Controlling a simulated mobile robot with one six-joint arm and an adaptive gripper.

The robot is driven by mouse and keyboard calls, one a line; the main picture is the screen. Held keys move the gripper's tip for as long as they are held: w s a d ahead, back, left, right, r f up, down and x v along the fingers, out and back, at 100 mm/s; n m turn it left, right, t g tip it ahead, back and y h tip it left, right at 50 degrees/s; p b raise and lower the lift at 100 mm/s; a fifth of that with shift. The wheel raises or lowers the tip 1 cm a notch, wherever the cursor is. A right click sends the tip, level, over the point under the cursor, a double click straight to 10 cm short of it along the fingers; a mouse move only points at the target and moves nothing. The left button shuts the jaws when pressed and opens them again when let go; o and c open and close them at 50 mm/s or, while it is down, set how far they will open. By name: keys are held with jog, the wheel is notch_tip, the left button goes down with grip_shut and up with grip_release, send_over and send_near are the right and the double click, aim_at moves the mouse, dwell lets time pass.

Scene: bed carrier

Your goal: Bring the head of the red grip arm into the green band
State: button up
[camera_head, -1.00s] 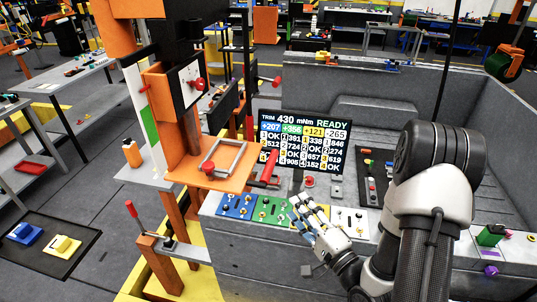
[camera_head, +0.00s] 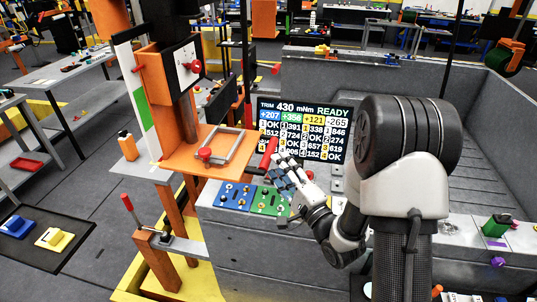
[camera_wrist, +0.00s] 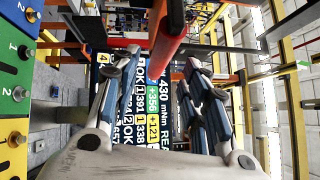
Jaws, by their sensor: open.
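A red grip arm (camera_head: 268,152) slants upward in front of the left edge of the dark display, beside the orange plate. Its red bar also shows in the wrist view (camera_wrist: 168,40), at the top centre. The green band (camera_head: 145,112) is on a white upright strip at the left of the orange column; a small red pointer (camera_head: 137,68) is above it. My gripper (camera_head: 283,172) is open, just right of and below the red grip. In the wrist view its spread fingers (camera_wrist: 160,70) flank the red bar's lower end; contact cannot be told.
The display (camera_head: 303,130) stands behind my fingers. Blue and green switch panels (camera_head: 236,196) lie below them. The orange plate (camera_head: 185,160) carries a grey metal frame (camera_head: 228,146) left of the grip. A second red-handled lever (camera_head: 130,205) stands at lower left.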

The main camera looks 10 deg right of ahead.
aim_at(269, 153)
jog(key=x, duration=0.6)
jog(key=shift+w+a, duration=0.15)
jog(key=shift+w, duration=0.25)
jog(key=shift+c, duration=0.5)
grip_shut()
